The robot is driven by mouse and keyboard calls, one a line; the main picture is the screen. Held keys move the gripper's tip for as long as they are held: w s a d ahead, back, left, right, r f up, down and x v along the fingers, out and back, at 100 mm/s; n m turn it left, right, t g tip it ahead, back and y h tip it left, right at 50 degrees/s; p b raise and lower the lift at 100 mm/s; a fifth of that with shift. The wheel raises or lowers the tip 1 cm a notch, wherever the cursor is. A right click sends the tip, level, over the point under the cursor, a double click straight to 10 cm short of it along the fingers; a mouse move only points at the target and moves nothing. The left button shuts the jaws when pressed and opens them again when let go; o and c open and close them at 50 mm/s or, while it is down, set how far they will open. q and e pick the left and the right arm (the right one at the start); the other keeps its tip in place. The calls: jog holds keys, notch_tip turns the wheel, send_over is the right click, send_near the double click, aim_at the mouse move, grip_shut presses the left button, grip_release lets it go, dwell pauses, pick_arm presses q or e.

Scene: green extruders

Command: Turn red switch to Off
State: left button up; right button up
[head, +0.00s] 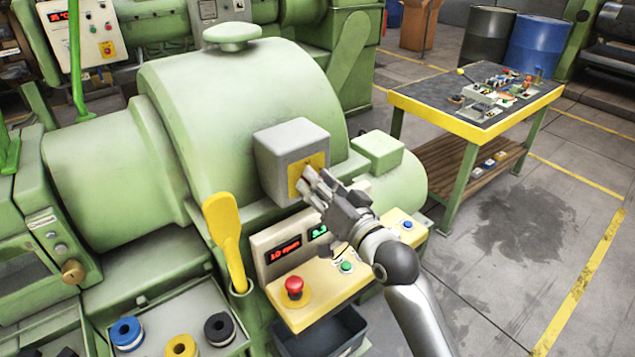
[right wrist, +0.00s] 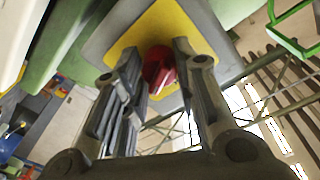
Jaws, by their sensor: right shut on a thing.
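The red switch (right wrist: 158,68) is a rotary knob with a pale pointer line, on a yellow plate (right wrist: 123,33) in the right wrist view. In the head view the yellow plate is on the front of a grey box (head: 272,165) on the green machine, and my fingers hide the knob. My right gripper (head: 308,186) reaches this plate from the lower right. It is shut on the red switch, with one finger on each side of the knob. I cannot read any Off label. My left gripper is not in view.
Below the box is a panel with red and green displays (head: 284,249), a red mushroom button (head: 294,287) and small buttons. A yellow lever (head: 225,235) stands left of it. A yellow-edged worktable (head: 440,117) stands at the right, with open floor in front.

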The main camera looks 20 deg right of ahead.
jog(key=n+p, duration=0.1)
jog(key=n, duration=0.5)
jog(key=shift+n+y, duration=0.3)
jog(key=shift+n, duration=0.1)
jog(key=n+y+p, duration=0.1)
jog(key=n, duration=0.5)
jog(key=shift+n, duration=0.4)
jog(key=o, duration=1)
jog(key=shift+o, duration=0.2)
jog(key=shift+f, duration=0.1)
jog(key=v, duration=1.2)
